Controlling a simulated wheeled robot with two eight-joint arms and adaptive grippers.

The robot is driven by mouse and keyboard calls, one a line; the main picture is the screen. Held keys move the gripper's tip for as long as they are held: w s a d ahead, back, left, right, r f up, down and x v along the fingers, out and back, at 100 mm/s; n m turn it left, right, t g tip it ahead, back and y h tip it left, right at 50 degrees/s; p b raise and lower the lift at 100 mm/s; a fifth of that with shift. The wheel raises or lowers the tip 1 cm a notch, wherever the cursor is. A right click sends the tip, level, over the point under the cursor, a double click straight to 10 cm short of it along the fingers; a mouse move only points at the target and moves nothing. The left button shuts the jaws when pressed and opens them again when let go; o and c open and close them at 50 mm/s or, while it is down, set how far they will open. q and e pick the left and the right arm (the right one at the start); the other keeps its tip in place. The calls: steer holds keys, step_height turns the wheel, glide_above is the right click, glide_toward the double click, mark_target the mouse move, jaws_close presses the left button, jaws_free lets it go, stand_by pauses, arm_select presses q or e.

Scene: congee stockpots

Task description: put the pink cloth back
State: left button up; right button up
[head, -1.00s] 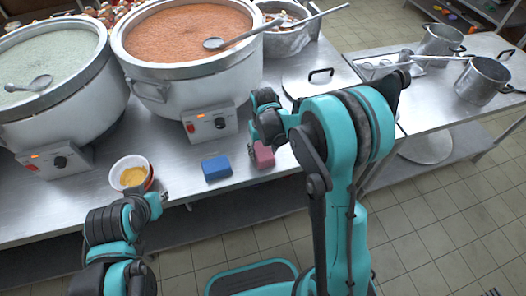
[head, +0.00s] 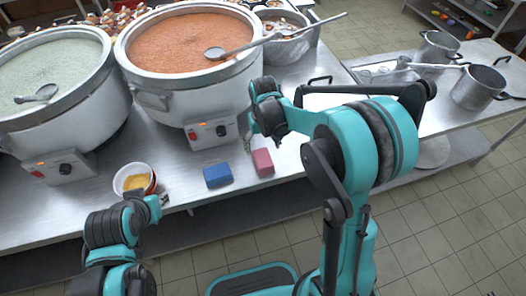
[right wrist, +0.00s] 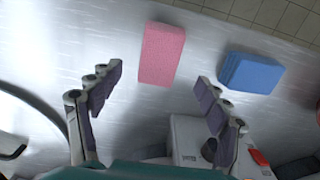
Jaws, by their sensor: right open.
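The pink cloth (head: 262,161) is a small folded block lying on the steel counter, just right of a blue one. In the right wrist view the pink cloth (right wrist: 162,54) lies beyond the fingertips, with bare counter between. My right gripper (head: 248,141) is open and empty, just above and left of the pink cloth in the head view. Its two spread fingers show in the right wrist view (right wrist: 160,82). My left gripper (head: 163,202) is beside a small bowl at the counter's front edge; its finger opening is too unclear to tell.
The blue cloth (head: 217,175) lies close to the pink one. The bowl (head: 134,180) with yellow content stands further left. Large pots of orange (head: 185,40) and pale green (head: 45,70) congee stand behind, with control boxes in front. A side table (head: 430,110) holds small pots.

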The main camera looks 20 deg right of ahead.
mark_target(263, 158)
steer(key=s+d+r+t+p, duration=0.1)
steer(key=s+r+t, duration=0.2)
steer(key=s+r, duration=0.6)
steer(key=s+d+r+t, duration=0.1)
steer(key=s+r+t, duration=0.2)
steer(key=s, duration=0.5)
steer(key=shift+d+r+t, duration=0.15)
steer(key=shift+d+t, duration=0.2)
steer(key=shift+t, duration=0.25)
stand_by(0.4)
